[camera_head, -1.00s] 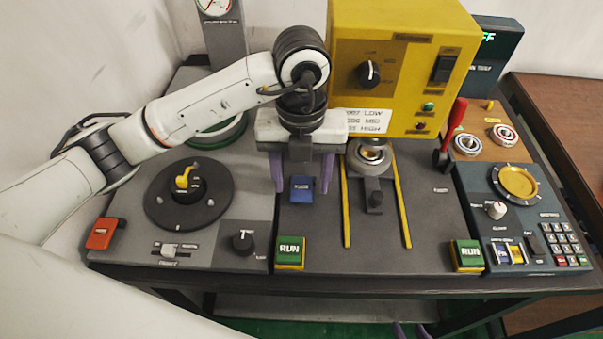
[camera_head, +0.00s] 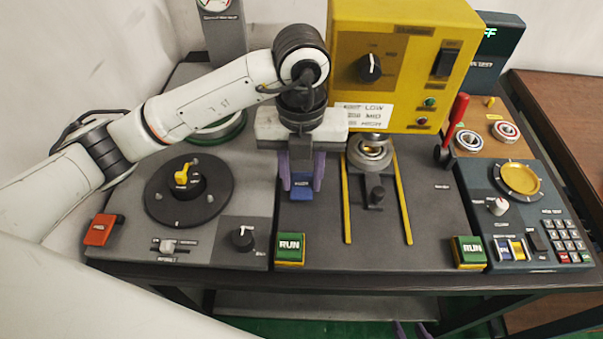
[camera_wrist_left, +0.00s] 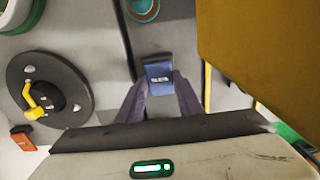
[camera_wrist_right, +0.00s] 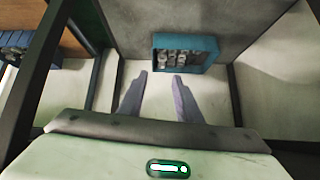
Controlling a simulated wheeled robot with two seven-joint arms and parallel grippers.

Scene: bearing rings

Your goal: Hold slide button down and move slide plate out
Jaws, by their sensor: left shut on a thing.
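The blue slide button (camera_head: 301,193) is on the dark panel left of the yellow rails. My left gripper (camera_head: 302,184) has its purple fingers closed on the button's two sides. The left wrist view also shows the button (camera_wrist_left: 158,75) between the fingertips (camera_wrist_left: 160,84). The slide plate (camera_head: 376,184), dark with a small knob, lies between the yellow rails. A metal ring (camera_head: 370,150) sits at its back, by the yellow machine. My right gripper (camera_wrist_right: 161,78) is open and empty; only its purple fingertips (camera_head: 412,329) show low in the head view, below the table edge.
The yellow machine (camera_head: 400,60) stands right behind the rails. A green RUN button (camera_head: 290,247) is in front of the slide button, another (camera_head: 468,251) to the right. A red lever (camera_head: 455,125) rises beside the machine. The panel between the rails' front ends is clear.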

